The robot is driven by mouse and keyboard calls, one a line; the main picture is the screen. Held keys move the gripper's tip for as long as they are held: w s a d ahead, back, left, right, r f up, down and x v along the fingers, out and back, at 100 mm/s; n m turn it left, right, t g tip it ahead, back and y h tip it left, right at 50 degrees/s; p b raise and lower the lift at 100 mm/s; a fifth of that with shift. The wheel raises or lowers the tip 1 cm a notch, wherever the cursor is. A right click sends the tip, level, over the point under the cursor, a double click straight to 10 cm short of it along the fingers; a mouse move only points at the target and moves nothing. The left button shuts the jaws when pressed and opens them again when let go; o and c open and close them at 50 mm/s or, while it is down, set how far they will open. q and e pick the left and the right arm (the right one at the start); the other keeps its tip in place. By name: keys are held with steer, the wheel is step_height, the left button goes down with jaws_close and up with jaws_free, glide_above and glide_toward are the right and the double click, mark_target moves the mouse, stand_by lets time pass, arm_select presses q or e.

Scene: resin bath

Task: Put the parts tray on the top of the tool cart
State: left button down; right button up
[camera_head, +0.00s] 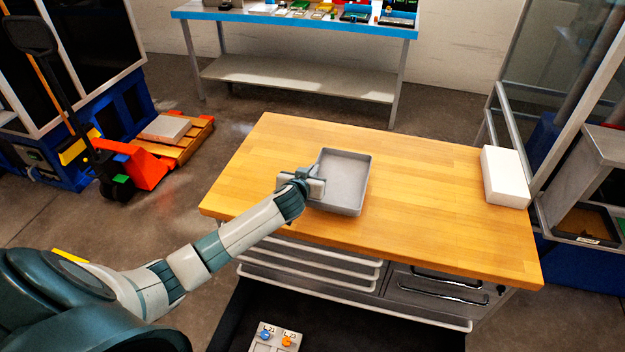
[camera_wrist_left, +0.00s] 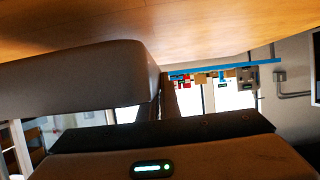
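The parts tray (camera_head: 343,182) is a shallow grey open box, empty inside. In the head view it appears over the wooden top of the tool cart (camera_head: 430,215), left of its middle; whether it rests fully on the wood cannot be made out. My left gripper (camera_head: 316,188) is at the tray's left wall, overlapping its rim. My right gripper is not in view.
A white block (camera_head: 505,176) stands at the cart top's right end. The wood between it and the tray is clear. A blue-edged workbench (camera_head: 300,22) is behind, a pallet truck (camera_head: 140,165) at left, a shelf unit at right.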

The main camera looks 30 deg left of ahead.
arm_select(q)
steer(key=shift+f+p, duration=0.5)
steer(key=shift+f, duration=1.5)
steer(key=shift+f, duration=0.15)
steer(key=c, duration=2)
jaws_free()
steer(key=shift+r, duration=0.2)
